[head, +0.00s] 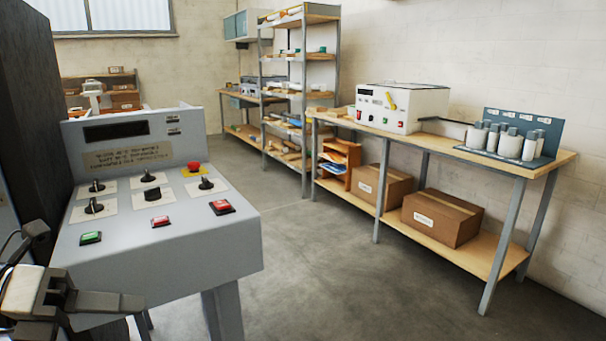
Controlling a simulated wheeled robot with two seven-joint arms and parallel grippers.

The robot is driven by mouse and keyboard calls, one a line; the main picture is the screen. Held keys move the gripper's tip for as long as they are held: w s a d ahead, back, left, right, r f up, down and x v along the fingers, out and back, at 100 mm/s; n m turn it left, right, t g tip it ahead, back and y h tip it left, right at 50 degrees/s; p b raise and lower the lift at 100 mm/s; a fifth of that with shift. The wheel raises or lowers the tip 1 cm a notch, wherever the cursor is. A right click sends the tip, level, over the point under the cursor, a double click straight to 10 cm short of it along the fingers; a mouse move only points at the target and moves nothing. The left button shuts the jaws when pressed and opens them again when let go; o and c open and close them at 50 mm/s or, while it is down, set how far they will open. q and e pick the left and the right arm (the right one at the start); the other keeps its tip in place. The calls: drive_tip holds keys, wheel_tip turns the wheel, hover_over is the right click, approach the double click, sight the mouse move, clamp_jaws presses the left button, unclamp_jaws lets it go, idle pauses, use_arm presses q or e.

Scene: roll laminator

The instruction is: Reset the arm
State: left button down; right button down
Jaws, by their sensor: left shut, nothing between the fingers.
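My left gripper (138,304) is at the bottom left of the head view, with its arm coming in from the left edge. It is shut and empty. It is in front of and below the near left edge of a grey control console (220,252), apart from the buttons on top. The console carries black rotary switches, a green button (91,238), two red buttons and a red emergency stop (194,166) on a yellow plate. My right gripper is not in view.
A workbench (540,161) along the right wall holds a white machine (402,106) and several bottles; cardboard boxes (441,217) sit on its lower shelf. A tall shelf rack (304,88) stands behind. A dark panel (35,100) rises at the left. The floor between console and bench is clear.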

use_arm(q)
drive_tip(key=a+f+n+t+y, duration=0.3)
drive_tip(key=f+n+t+y, duration=0.15)
drive_tip(key=f+n, duration=0.6)
drive_tip(key=a+f+n+t+y, duration=0.25)
drive_tip(key=f+n+t, duration=0.45)
drive_tip(key=n, duration=0.7)
drive_tip(key=s+d+f+n+g+y, duration=0.2)
drive_tip(key=s+d+f+n+g, duration=0.4)
drive_tip(key=s+d+f+n, duration=0.3)
drive_tip(key=d+f+n, duration=0.3)
drive_tip(key=d+f, duration=0.1)
drive_tip(key=f, duration=0.1)
drive_tip(key=shift+d+f+y, duration=0.2)
drive_tip(key=shift+f+y, duration=0.1)
drive_tip(key=shift+s+a+g, duration=0.1)
drive_tip(key=shift+g, duration=0.15)
